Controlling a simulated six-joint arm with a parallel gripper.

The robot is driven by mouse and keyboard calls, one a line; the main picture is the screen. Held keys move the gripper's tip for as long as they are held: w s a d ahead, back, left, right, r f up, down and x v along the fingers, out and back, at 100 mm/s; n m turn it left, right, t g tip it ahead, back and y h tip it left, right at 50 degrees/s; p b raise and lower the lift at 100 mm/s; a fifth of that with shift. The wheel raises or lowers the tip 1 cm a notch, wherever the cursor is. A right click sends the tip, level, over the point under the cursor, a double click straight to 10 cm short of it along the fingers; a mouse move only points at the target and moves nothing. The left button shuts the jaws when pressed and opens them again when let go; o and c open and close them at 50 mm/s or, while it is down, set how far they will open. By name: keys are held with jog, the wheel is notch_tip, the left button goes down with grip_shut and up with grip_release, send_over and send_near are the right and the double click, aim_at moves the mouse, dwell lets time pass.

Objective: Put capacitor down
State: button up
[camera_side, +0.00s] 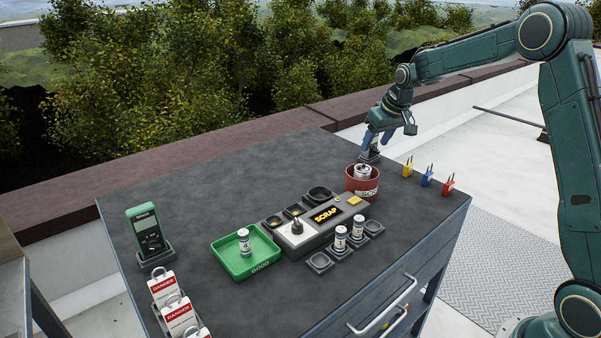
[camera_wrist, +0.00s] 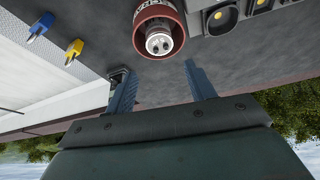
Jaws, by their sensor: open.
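A silver capacitor (camera_side: 362,172) sits in the red bin (camera_side: 362,190), its top showing above the rim. In the wrist view the capacitor's terminal end (camera_wrist: 159,43) shows at the mouth of the red bin (camera_wrist: 170,15). My gripper (camera_side: 376,143) is open and empty, just behind and above the bin in the side view. In the wrist view its two blue fingers (camera_wrist: 155,72) are spread apart, with nothing between them. A white capacitor (camera_side: 243,241) stands in the green GOOD tray (camera_side: 222,247). Two more capacitors (camera_side: 349,233) stand in dark holders at the front.
A tester (camera_side: 304,238) with a lit SCRAP display stands beside the bin. Yellow, blue and red padlocks (camera_side: 427,175) stand at the right edge. A green multimeter (camera_side: 148,231) and danger tags (camera_side: 176,308) are at left. The back left of the tabletop is clear.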

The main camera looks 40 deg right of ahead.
jog(key=shift+s+r, duration=0.25)
jog(key=shift+r, duration=0.3)
jog(key=shift+a+r, duration=0.1)
jog(key=shift+a, duration=0.05)
jog(key=s+a+r+n, duration=0.1)
jog(key=s+a+r, duration=0.45)
jog(key=s, duration=0.25)
jog(key=s+a+r, duration=0.5)
jog(key=s+a, duration=0.2)
jog(key=s, duration=0.1)
jog(key=s+a+f, duration=0.1)
jog(key=s+a, duration=0.2)
jog(key=s, duration=0.6)
jog(key=s+a+f+t, duration=0.1)
jog(key=s+a, duration=0.2)
jog(key=s, duration=0.7)
jog(key=shift+a+f+n+y, duration=0.15)
jog(key=shift+f+n+y, duration=0.15)
jog(key=shift+n, duration=0.1)
